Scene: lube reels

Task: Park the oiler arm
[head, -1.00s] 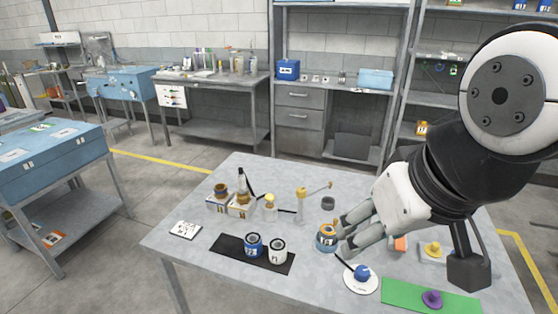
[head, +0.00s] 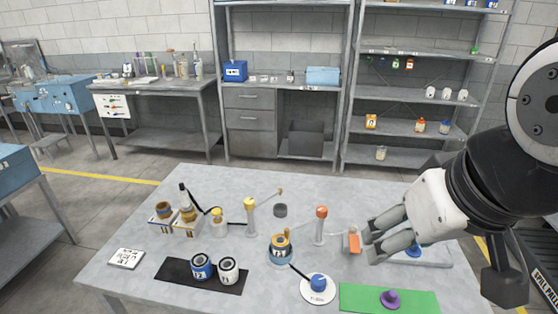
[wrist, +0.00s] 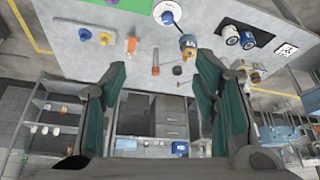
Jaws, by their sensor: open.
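No label shows which one is the oiler arm. An orange block (head: 352,243) is beside the grey post; it also shows in the wrist view (wrist: 131,46). My gripper (head: 371,241) is open and empty, just right of the orange block in the head view. The wrist view shows its spread fingers (wrist: 160,66) with the grey post between them, farther off.
A blue reel with an orange top (head: 281,248), a white disc with a blue knob (head: 318,284) and a green mat with a purple knob (head: 390,299) are near. Bottles (head: 184,210) and cans on a black mat (head: 212,274) are left.

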